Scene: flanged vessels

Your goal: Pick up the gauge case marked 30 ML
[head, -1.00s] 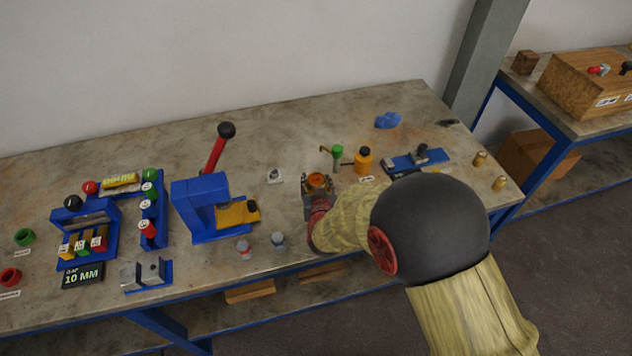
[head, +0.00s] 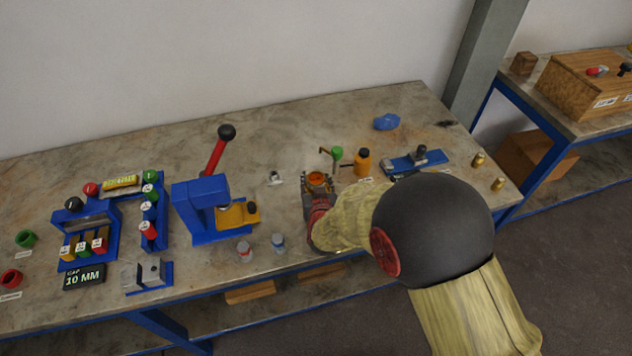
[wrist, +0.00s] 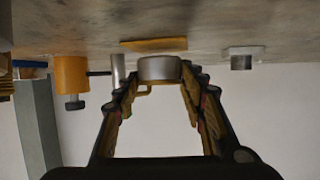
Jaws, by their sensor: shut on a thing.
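My gripper (head: 317,187) reaches over the front middle of the workbench. In the wrist view, which shows the bench upside down, its two fingers (wrist: 166,80) are on either side of a short silver-grey round case (wrist: 158,68) and hold it at the tips. No 30 ML marking can be read on it. A flat orange pad (wrist: 153,44) lies on the bench by the case. In the head view orange shows between the fingers, and the case itself is mostly hidden. Two small grey cases, one with red (head: 244,250) and one bluish (head: 278,242), stand near the front edge.
A blue press (head: 203,207) with a red lever stands left of my gripper. A small pale block (head: 274,177) is just left. A blue fixture (head: 415,160) lies farther right.

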